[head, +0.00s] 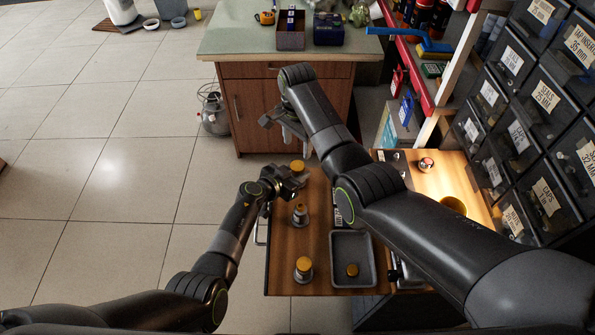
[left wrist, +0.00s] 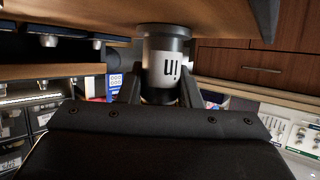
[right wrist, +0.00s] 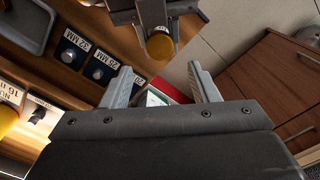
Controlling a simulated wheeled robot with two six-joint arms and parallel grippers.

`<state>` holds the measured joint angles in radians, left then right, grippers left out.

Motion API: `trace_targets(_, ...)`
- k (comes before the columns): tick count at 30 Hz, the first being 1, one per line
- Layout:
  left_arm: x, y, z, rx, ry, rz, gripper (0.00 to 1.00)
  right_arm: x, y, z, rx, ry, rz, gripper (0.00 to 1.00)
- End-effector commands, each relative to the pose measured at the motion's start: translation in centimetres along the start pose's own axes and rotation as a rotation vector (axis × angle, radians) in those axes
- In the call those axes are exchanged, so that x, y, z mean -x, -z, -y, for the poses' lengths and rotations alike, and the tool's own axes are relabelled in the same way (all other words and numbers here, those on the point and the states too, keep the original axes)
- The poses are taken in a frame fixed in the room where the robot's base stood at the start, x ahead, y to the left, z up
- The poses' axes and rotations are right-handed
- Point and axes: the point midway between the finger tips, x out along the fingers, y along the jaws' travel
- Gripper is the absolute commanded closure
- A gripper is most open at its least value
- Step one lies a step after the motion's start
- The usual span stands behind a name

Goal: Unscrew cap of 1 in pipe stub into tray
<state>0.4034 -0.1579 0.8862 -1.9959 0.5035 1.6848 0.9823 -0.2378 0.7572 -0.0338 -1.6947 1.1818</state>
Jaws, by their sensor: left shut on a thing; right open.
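My left gripper (head: 290,184) is shut on a pipe stub (left wrist: 168,62) at the bench's far edge. Its white label shows "in" upside down; the size number is not readable. The stub has a yellow cap (head: 297,166), also seen in the right wrist view (right wrist: 160,45). My right gripper (head: 290,136) is open and empty beyond that cap; its fingers (right wrist: 160,82) are apart from the cap. A grey tray (head: 339,243) on the bench holds one loose yellow cap (head: 352,270).
The wooden bench (head: 318,280) carries these things. My right arm crosses over its right side. Labelled drawers (head: 515,130) rise at the right. A wooden cabinet (head: 250,110) with items on its top stands beyond the bench.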

Motion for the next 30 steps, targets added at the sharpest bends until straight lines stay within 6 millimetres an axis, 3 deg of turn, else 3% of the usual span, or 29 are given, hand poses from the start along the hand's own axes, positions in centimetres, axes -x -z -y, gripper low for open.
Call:
trace_targets(14,0.0,0.0,0.0,-0.001,0.001,0.001,1.00,-5.6,0.0,-0.1,-0.001,-0.003,0.000,0.45)
trace_targets(30,0.0,0.0,0.1,-0.001,0.001,0.001,1.00,-7.9,0.0,0.0,-0.001,0.000,-0.001,0.45)
